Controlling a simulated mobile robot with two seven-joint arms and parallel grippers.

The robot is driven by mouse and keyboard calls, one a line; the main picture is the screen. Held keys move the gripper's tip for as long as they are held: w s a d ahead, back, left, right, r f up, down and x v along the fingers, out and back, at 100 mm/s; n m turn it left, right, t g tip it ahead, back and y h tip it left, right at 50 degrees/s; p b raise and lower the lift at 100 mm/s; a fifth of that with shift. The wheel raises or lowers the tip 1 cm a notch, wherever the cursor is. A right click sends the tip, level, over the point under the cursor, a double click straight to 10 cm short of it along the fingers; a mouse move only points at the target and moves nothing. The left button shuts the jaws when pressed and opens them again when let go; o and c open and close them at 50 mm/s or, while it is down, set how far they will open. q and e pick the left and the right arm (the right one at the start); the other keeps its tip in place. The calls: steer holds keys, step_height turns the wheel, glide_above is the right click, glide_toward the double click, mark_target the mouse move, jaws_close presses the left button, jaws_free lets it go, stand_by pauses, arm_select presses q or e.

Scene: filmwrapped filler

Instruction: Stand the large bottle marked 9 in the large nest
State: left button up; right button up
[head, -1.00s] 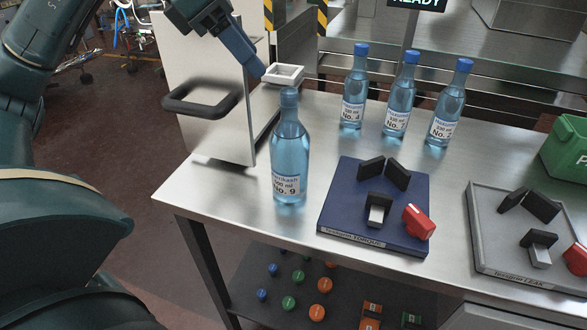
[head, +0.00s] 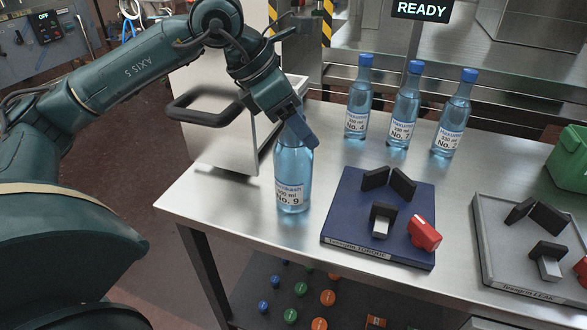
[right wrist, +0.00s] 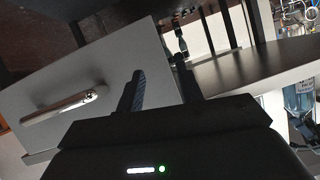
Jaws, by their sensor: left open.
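The bottle marked No. 9 (head: 291,182) stands upright on the steel table, left of the blue plate. My left gripper (head: 305,128) is open at the bottle's top and hides its neck and cap; I cannot tell whether it touches. The blue plate (head: 345,225), labelled TORQUE, and the grey plate (head: 490,245), labelled LEAK, each carry black blocks and a red part. I cannot tell which is the large nest; neither holds a bottle. My right gripper (right wrist: 160,85) shows in the right wrist view, its fingers apart and empty.
Three blue-capped bottles, including No. 4 (head: 357,105), stand behind the blue plate. A white cabinet with a black handle (head: 190,110) stands at left. A green box (head: 570,158) is at far right. Colored caps (head: 300,289) lie on the shelf below. A sign (head: 421,10) reads READY.

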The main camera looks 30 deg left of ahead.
arm_select(q)
steer(key=shift+f, duration=0.1)
steer(key=shift+c, duration=0.3)
jaws_close()
stand_by(0.6)
